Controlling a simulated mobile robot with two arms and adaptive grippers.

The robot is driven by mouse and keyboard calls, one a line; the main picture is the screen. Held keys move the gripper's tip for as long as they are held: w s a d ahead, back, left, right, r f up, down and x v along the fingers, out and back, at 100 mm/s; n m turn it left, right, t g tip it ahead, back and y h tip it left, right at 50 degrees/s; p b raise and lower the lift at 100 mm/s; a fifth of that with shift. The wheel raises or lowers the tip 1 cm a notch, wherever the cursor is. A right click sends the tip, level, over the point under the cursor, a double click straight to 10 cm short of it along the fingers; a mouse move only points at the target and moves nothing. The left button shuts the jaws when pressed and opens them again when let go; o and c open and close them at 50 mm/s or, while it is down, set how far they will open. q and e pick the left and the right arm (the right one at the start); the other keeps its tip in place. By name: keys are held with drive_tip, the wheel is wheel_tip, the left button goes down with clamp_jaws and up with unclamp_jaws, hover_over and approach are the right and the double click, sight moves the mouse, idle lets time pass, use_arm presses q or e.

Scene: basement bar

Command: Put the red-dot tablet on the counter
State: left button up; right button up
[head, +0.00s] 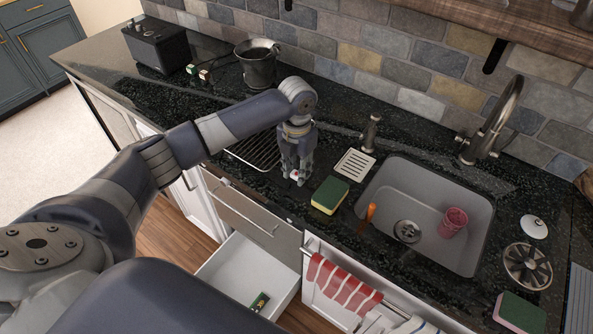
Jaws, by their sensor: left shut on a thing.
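My left gripper (297,178) points down over the black counter (335,225), left of the sponge and close to the counter's front edge. It is shut on the red-dot tablet (294,174), a small white piece with a bit of red showing between the fingertips. Most of the tablet is hidden by the fingers. I cannot tell whether it touches the counter top. My right gripper is not in view.
A green-yellow sponge (330,195), a white slotted dish (355,165) and a sink (398,190) with a pink cup (453,222) lie to the right. Behind is a metal pot (259,68). Below, an open drawer (232,275) holds a small green item (260,302).

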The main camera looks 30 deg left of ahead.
sight(296, 173)
use_arm(q)
wheel_tip(296, 173, down, 2)
drive_tip(key=shift+a+f, duration=0.1)
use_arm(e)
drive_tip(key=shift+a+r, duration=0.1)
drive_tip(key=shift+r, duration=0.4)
use_arm(q)
drive_tip(key=shift+f, duration=0.1)
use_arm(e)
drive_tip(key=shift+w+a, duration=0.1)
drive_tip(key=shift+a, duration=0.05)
use_arm(q)
drive_tip(key=o, duration=0.8)
wheel_tip(296, 173, up, 12)
drive_tip(key=b, duration=0.2)
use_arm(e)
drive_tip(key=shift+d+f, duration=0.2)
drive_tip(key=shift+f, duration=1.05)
use_arm(q)
drive_tip(key=shift+s, duration=0.1)
